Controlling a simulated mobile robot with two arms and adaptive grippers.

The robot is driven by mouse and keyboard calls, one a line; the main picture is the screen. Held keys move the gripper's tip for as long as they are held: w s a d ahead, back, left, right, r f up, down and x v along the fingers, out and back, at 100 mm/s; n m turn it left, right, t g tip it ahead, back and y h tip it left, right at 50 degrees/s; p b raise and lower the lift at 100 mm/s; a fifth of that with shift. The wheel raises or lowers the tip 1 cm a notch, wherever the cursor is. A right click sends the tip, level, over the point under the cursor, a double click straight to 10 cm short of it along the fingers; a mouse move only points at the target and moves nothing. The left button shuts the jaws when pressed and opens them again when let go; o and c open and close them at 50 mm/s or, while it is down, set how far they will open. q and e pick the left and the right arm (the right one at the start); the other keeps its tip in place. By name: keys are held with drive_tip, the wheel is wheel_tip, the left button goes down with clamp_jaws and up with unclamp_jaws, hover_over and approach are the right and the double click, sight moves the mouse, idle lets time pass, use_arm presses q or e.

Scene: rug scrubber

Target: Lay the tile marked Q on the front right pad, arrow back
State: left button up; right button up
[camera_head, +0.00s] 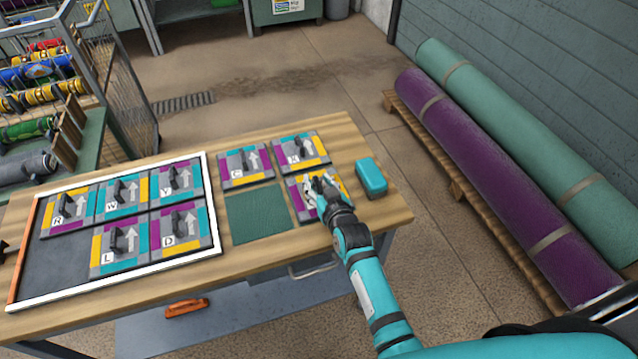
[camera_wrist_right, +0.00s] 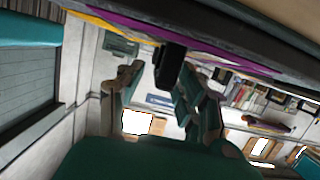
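A tile (camera_head: 299,206) with yellow, purple and teal patches lies at the front right pad place. My right gripper (camera_head: 322,190) is over it and hides its middle, so I cannot read its letter or arrow. In the right wrist view the tile's edge crosses the top, with its black handle (camera_wrist_right: 170,66) hanging into view. The right gripper's fingers (camera_wrist_right: 160,92) are apart, with the handle near the right-hand finger. A small dark shape at the left edge of the head view may be my left gripper (camera_head: 2,247); its fingers cannot be made out.
The green front left pad (camera_head: 256,214) is bare. Behind are tiles C (camera_head: 236,181) and K (camera_head: 312,158). A white-rimmed tray (camera_head: 213,200) at left holds several tiles, with a bare front left corner. A teal box (camera_head: 371,176) stands close right of the gripper.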

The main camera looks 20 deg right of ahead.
drive_tip(key=shift+s+f, duration=0.3)
drive_tip(key=shift+f, duration=0.55)
drive_tip(key=shift+r, duration=0.2)
drive_tip(key=shift+w+r+p, duration=0.2)
drive_tip(key=shift+r+p, duration=0.2)
drive_tip(key=v, duration=1.1)
drive_tip(key=shift+s+r, duration=0.25)
drive_tip(key=shift+r, duration=0.2)
